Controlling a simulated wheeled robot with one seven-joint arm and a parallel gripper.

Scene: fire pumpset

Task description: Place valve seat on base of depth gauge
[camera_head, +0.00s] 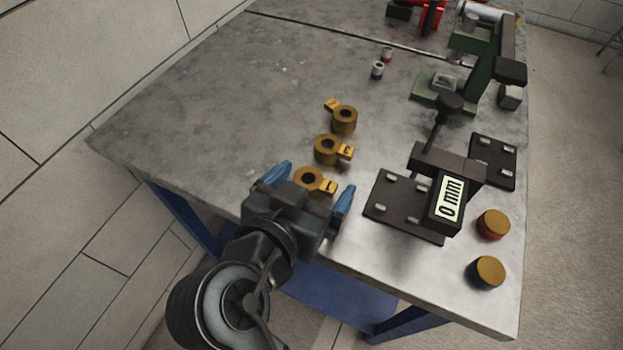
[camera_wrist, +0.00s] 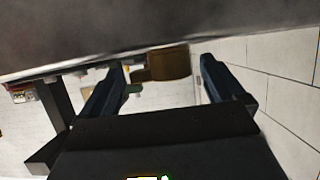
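Three brass ring-shaped valve seats with lettered tabs lie on the table: the nearest, marked L (camera_head: 307,179), one marked E (camera_head: 327,150), and a farther one (camera_head: 344,120). The depth gauge (camera_head: 452,193), with a display reading 0 mm, stands to the right on its dark base plate (camera_head: 378,208). My gripper (camera_head: 313,181) is open at the table's front edge, its blue fingers spread to either side of the L seat. In the wrist view a brass seat (camera_wrist: 170,63) shows between the fingertips, with gaps on both sides. Whether the fingers reach past it is unclear.
A red-sided (camera_head: 491,225) and a dark-sided brass-topped cylinder (camera_head: 487,272) stand at the right front. A green press-like device (camera_head: 482,75) stands behind the gauge. Two small cylinders (camera_head: 377,71) stand mid-table. The table's left part (camera_head: 200,125) is clear.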

